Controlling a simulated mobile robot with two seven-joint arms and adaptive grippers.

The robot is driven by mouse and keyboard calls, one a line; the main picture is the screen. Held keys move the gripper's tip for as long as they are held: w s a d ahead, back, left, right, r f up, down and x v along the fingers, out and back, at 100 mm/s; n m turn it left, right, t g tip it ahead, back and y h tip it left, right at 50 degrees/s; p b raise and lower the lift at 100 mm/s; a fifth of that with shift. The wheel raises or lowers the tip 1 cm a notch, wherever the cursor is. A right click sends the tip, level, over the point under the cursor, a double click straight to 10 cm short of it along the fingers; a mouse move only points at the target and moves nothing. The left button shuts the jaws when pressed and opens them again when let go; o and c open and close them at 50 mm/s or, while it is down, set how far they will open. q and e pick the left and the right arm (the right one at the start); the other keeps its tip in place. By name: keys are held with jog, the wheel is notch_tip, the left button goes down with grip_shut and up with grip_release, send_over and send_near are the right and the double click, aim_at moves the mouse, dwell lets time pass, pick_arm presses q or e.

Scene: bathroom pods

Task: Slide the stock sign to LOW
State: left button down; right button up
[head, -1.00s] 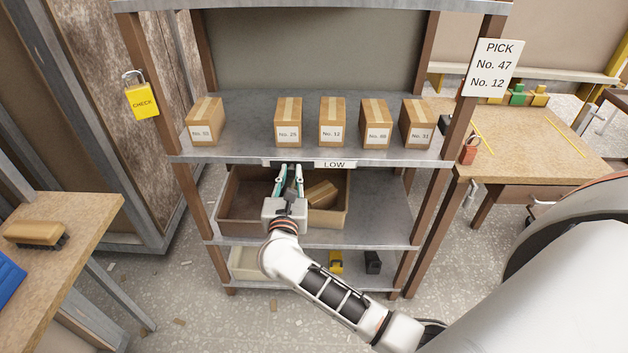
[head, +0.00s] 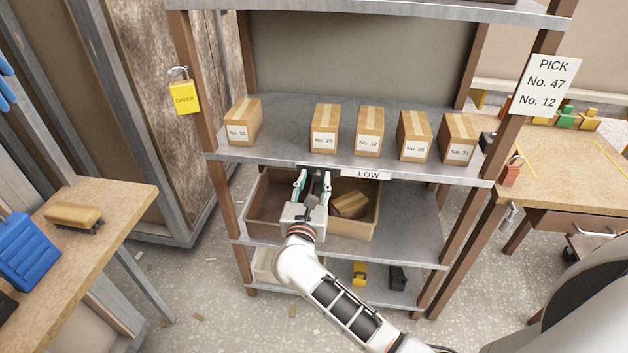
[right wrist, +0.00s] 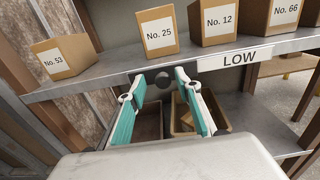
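The stock sign is on the front edge of the middle shelf. Its white LOW plate (head: 367,174) shows, with a dark strip (head: 318,169) to its left; LOW also reads clearly in the right wrist view (right wrist: 247,57). My right gripper (head: 314,176) is just below the dark strip, left of the word LOW. Its two fingers are spread apart with nothing held between them. In the right wrist view a dark round knob (right wrist: 190,79) shows beside the right fingertip; whether they touch I cannot tell. My left gripper is not in view.
Several numbered boxes (head: 369,131) stand on the shelf above the sign. An open brown bin (head: 362,227) with a box in it sits below, behind my gripper. A brown post (head: 457,245) bounds the rack at right; a workbench (head: 95,205) stands at left.

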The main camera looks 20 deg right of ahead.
jog(key=v, duration=1.1)
jog(key=shift+s+a, duration=0.3)
jog(key=s+a+f+n+t+y+p, duration=0.1)
jog(key=s+a+n+y, duration=0.2)
jog(key=n, duration=0.7)
jog(key=s+a+f+n+t+y, duration=0.15)
jog(key=n+y, duration=0.35)
jog(key=n, duration=0.5)
jog(key=s+a+f+n+t+y+p, duration=0.1)
jog(key=s+n+y, duration=0.25)
jog(key=n, duration=0.65)
jog(key=s+d+f+n+g, duration=0.3)
jog(key=s+f+n, duration=0.3)
jog(key=f+n, duration=0.2)
jog(key=s+d+f+n+g, duration=0.3)
jog(key=s+f+n+g, duration=0.2)
jog(key=f, duration=0.5)
jog(key=s+n, duration=0.2)
jog(key=n, duration=0.1)
jog(key=shift+s+d+n+p, duration=0.3)
jog(key=shift+s+d+p, duration=0.05)
jog(key=shift+d, duration=0.05)
jog(key=shift+a+f, duration=0.1)
